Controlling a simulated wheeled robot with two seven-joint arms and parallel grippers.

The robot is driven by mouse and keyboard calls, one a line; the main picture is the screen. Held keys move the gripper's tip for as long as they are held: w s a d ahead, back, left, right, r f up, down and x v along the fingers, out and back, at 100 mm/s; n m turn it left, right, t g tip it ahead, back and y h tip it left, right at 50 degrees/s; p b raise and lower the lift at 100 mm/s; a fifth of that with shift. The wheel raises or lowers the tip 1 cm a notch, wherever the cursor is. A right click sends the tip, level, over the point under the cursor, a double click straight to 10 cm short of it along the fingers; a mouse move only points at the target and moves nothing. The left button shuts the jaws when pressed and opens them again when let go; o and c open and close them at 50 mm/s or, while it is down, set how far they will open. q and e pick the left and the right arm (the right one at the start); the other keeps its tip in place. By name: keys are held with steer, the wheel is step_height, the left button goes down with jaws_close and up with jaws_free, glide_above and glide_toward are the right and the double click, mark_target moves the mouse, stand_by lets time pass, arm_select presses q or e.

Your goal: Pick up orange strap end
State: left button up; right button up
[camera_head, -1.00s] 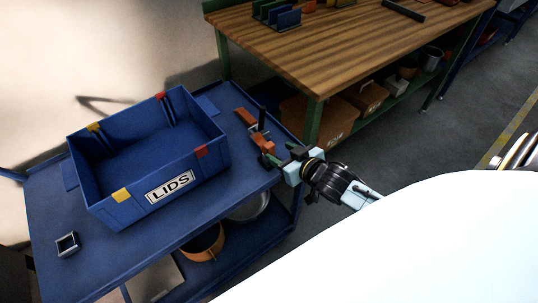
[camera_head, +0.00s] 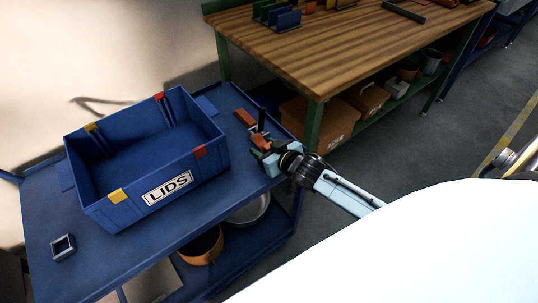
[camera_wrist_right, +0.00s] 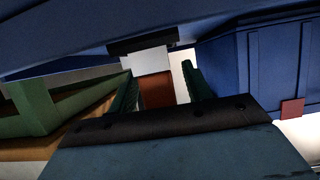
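The orange strap (camera_head: 245,117) lies on the blue cart top, right of the blue bin. A dark and light buckle-like part sits along it, and its near end (camera_head: 260,141) is at my right gripper. My right gripper (camera_head: 264,153) reaches in from the right over the cart's edge. In the right wrist view, its two green fingers (camera_wrist_right: 158,88) stand apart, with a piece of orange strap (camera_wrist_right: 157,92) between them. A bright gap shows beside the right finger, so they are not closed on it. My left gripper is not in view.
The blue bin (camera_head: 112,197) labelled LIDS stands on the blue cart (camera_head: 110,246), close left of the strap. A small square metal part (camera_head: 63,248) lies at the front left. A wooden workbench (camera_head: 330,55) with boxes below stands behind. Pots sit on the cart's lower shelf.

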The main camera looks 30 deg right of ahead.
steer(key=c, duration=1)
steer(key=shift+r, duration=0.1)
